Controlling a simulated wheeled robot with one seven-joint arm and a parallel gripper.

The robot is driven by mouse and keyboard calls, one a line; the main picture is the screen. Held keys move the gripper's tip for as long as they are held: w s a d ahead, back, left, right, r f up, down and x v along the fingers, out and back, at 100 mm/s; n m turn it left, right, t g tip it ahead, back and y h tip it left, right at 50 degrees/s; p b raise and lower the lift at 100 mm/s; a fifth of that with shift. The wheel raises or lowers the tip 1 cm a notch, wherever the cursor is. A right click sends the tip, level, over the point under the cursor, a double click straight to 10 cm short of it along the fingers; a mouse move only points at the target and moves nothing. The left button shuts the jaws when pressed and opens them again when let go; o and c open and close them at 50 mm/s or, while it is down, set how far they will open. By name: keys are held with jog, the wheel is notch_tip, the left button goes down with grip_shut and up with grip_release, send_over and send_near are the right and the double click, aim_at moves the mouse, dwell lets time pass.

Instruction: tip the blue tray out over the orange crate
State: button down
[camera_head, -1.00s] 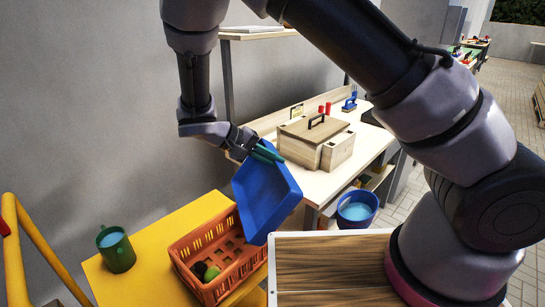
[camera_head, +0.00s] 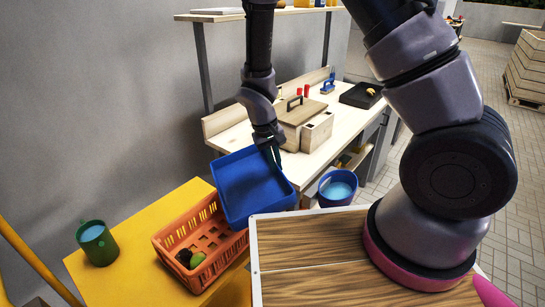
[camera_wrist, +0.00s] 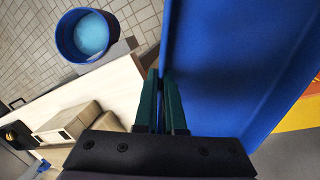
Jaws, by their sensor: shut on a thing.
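The blue tray (camera_head: 250,186) hangs in the air beside and partly over the right end of the orange crate (camera_head: 172,247). Its inside faces the head camera and looks empty; its exact tilt is hard to tell. My gripper (camera_head: 274,158) is shut on the tray's far right edge. In the wrist view its green fingers (camera_wrist: 162,105) pinch the rim of the tray (camera_wrist: 235,65). The crate stands on the yellow table. A green round thing (camera_head: 197,260) and a dark one (camera_head: 184,256) lie in it. The tray hides part of the crate's right end.
The yellow table (camera_head: 120,260) also holds a green mug (camera_head: 98,243) at left. A wooden workbench (camera_head: 235,136) with a wooden box (camera_head: 300,118) stands behind the tray. A blue bucket (camera_head: 337,188) is to the right. A wood-topped surface (camera_head: 310,255) lies in front.

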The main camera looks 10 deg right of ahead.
jog(key=shift+w+d+f+g+y, duration=0.15)
jog(key=shift+d+f+y, duration=0.15)
jog(key=shift+f+y, duration=0.45)
jog(key=shift+d+f+g+y, duration=0.2)
jog(key=shift+f+y, duration=0.35)
jog(key=shift+f, duration=0.4)
